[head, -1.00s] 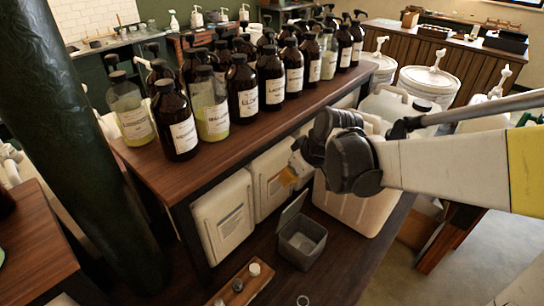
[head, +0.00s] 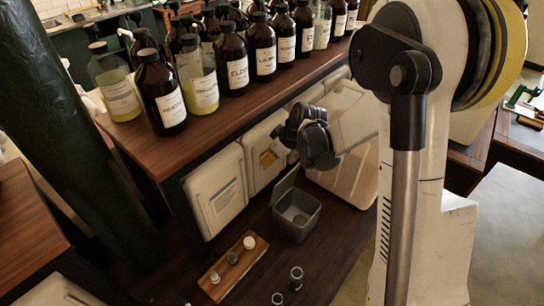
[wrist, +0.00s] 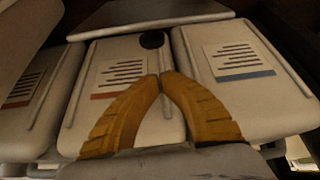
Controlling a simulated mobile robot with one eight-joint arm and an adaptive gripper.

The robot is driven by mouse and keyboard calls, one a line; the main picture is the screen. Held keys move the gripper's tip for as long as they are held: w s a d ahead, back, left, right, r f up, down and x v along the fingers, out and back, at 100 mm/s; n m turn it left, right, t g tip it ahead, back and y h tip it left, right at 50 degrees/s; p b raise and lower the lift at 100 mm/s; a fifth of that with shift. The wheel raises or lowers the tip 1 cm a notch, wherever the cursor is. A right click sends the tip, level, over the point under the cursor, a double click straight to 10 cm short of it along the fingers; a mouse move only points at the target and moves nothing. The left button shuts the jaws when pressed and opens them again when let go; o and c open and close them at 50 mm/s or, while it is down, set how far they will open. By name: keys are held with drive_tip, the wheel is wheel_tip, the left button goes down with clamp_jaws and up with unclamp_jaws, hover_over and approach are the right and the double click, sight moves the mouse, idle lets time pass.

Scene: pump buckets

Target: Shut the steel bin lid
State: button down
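The steel bin (head: 297,219) is a small grey square box on the dark lower shelf. Its lid (head: 286,183) stands open, tilted up from the bin's back-left edge, and the inside of the bin shows. My gripper (head: 268,158) is above and behind the raised lid, in front of the white jugs, and appears apart from the lid. In the wrist view its two orange fingers (wrist: 160,78) meet at the tips with nothing seen between them. The bin cannot be made out for certain in the wrist view.
White labelled jugs (head: 215,192) stand under the upper wooden shelf (head: 215,125), which carries several brown bottles (head: 163,95). A wooden tray (head: 233,265) with small items lies left of the bin. Small jars (head: 296,277) stand in front. A dark green column (head: 65,120) rises at left.

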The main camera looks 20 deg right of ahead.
sight(282, 182)
drive_tip(key=shift+s+d+f, duration=0.1)
drive_tip(key=shift+s+d, duration=0.45)
drive_tip(key=shift+s, duration=0.15)
drive_tip(key=shift+s+d, duration=0.5)
drive_tip(key=shift+s, duration=0.2)
drive_tip(key=shift+s+d+b, duration=0.1)
drive_tip(key=shift+b, duration=0.2)
